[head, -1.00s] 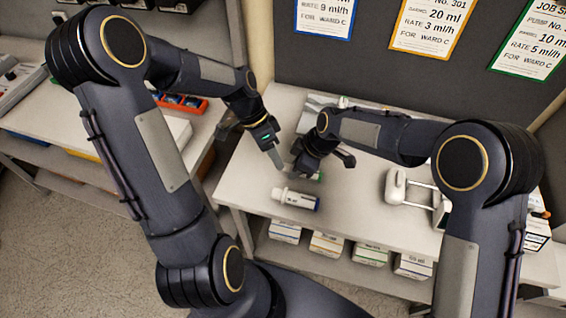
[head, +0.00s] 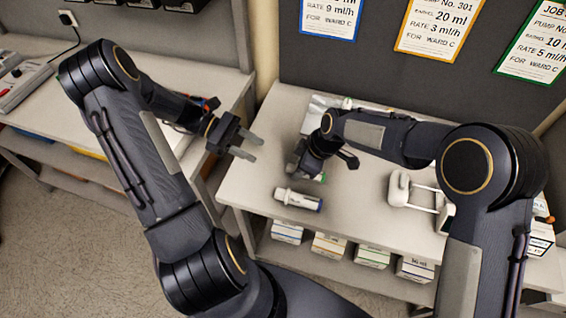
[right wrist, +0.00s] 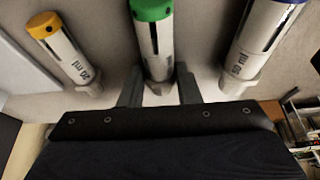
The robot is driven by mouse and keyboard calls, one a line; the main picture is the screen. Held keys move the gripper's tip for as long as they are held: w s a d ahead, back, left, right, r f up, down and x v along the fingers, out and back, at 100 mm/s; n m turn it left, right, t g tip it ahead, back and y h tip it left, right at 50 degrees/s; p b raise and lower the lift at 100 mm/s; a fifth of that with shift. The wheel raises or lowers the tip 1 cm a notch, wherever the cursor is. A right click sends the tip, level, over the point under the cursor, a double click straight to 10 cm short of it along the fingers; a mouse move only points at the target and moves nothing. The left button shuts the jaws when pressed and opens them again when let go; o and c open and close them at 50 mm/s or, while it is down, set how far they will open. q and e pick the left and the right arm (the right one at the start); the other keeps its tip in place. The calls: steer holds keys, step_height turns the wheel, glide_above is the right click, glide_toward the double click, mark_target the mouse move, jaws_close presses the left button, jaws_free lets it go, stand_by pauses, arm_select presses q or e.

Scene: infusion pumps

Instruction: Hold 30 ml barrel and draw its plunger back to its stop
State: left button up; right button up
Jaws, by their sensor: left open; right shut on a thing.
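A white barrel with a blue end (head: 298,199) lies on the table near its front edge. It also shows at the right of the right wrist view (right wrist: 258,45), with a label ending in "0 ml". A green-ended barrel (right wrist: 152,40) sits between the fingers of my right gripper (right wrist: 158,92), which is shut on it. An orange-ended barrel (right wrist: 62,47) marked 20 ml lies to its left, apart from the fingers. My left gripper (head: 256,147) is open and empty, above the table's left edge, up and left of the blue-ended barrel. Plunger positions are not clear.
A white device with a loop-like frame (head: 400,188) stands on the right of the table. Boxes (head: 330,244) fill the shelf below. A second bench (head: 60,95) stands at the left, beyond a gap. The table's front left is clear.

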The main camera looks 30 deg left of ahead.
mark_target(283, 170)
arm_select(q)
steer(key=x, duration=1)
